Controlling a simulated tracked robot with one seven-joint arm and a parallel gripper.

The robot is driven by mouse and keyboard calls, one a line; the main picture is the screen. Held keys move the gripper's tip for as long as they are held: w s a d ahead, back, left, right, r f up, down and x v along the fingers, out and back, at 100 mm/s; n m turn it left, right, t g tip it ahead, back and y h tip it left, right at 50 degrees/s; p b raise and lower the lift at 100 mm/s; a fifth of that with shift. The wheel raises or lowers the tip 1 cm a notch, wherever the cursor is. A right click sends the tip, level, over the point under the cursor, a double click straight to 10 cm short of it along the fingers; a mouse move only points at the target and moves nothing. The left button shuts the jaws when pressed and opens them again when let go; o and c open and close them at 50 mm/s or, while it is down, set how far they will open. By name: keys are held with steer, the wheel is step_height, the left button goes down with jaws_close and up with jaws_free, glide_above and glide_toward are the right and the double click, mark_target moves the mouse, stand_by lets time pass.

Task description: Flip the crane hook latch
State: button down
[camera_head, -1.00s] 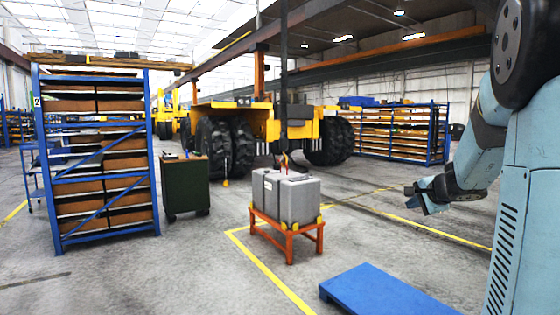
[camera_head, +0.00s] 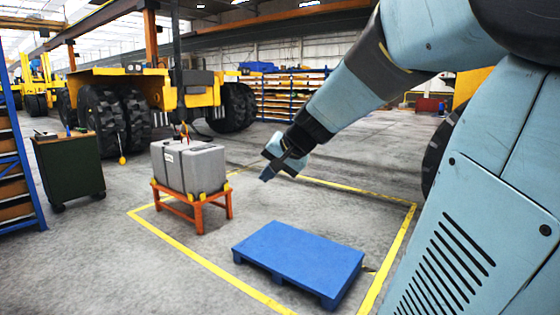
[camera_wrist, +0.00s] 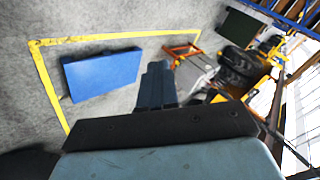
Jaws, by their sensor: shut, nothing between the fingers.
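The crane hook (camera_head: 184,130) hangs small above the grey castings, below a dark vertical column or cable (camera_head: 177,55). Its latch is too small to make out. My gripper (camera_head: 266,178) is shut and empty, in the air to the right of the castings and well apart from the hook. In the wrist view my gripper's fingers (camera_wrist: 157,85) are together, with the castings (camera_wrist: 193,75) partly hidden beyond them.
A blue pallet (camera_head: 300,257) lies on the floor inside a yellow line (camera_head: 190,258). A dark green cabinet (camera_head: 68,170) and a blue rack (camera_head: 15,170) stand at the left. A large yellow vehicle (camera_head: 150,90) is behind the castings. Grey floor between stand and pallet is clear.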

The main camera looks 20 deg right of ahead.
steer(key=s+a+f+n+g+h, duration=0.1)
steer(key=s+n, duration=0.2)
steer(key=s, duration=0.6)
steer(key=s+a+f+n+g+h, duration=0.1)
steer(key=s+n, duration=0.3)
steer(key=s, duration=0.5)
steer(key=shift+s+a+f+g+h, duration=0.3)
steer(key=shift+a+f+h, duration=0.35)
steer(key=shift+h, duration=0.05)
